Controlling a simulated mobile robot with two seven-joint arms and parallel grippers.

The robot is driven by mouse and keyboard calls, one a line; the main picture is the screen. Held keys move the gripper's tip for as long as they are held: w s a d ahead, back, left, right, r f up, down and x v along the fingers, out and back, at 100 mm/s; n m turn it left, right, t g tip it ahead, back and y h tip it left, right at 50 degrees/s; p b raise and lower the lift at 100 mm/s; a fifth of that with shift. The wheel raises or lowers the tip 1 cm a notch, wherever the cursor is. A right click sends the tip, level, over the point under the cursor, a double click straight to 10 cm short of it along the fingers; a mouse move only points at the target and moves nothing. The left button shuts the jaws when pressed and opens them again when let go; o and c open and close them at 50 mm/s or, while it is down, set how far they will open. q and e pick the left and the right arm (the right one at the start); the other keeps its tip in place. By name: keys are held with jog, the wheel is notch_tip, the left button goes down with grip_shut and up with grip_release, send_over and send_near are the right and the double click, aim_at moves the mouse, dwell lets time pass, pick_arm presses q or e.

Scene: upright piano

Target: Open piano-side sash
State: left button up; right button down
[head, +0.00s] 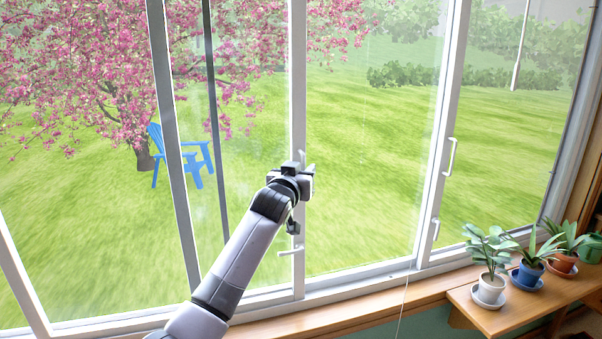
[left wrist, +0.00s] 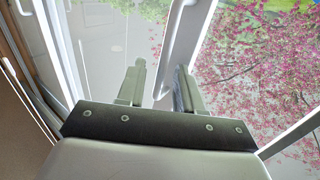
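A large window with several white-framed sashes fills the head view. My left gripper (head: 307,170) is raised in front of the upright stile (head: 298,80) in the middle and hides part of it. In the left wrist view, my left gripper (left wrist: 160,70) has its two fingers apart. A white bar handle (left wrist: 180,35) runs down between the fingers, nearer the right one; I cannot tell whether it touches. A small white latch (head: 291,252) sits lower on the middle stile. Another sash handle (head: 450,156) stands on the stile at right. Which sash is piano-side does not show. My right gripper is out of view.
A wooden shelf (head: 480,316) at the lower right holds potted plants (head: 490,262) and a green watering can (head: 591,248). A wooden sill (head: 350,317) runs below the window. A thin cord (head: 403,300) hangs in front of it. The lawn and blue chair (head: 180,155) are outside.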

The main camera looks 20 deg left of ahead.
pick_arm(q)
jog(key=shift+s, duration=0.1)
jog(key=s, duration=0.7)
jog(key=shift+d, duration=0.4)
jog(key=shift+f, duration=0.1)
jog(key=s+d+f+m+g+h+p, duration=0.1)
jog(key=s+f, duration=0.4)
jog(key=f, duration=0.3)
jog(key=s+d+f+m+g+p, duration=0.15)
jog(key=s+f, duration=0.25)
jog(key=f, duration=0.4)
jog(key=s+d+f+g+h, duration=0.1)
jog(key=s+d+f, duration=0.1)
jog(key=s+f, duration=0.4)
jog(key=s+d+f+g, duration=0.1)
jog(key=s+f, duration=0.3)
jog(key=s, duration=0.3)
jog(key=s+d+f+m+g+h+p, duration=0.1)
jog(key=s+f, duration=0.3)
jog(key=s, duration=0.3)
jog(key=s+d+f+g+h+p, duration=0.1)
jog(key=s+f, duration=0.3)
jog(key=s, duration=0.4)
jog(key=shift+d+f+g, duration=0.25)
jog(key=shift+f+g, duration=0.1)
jog(key=shift+g, duration=0.2)
jog(key=shift+s+a, duration=0.1)
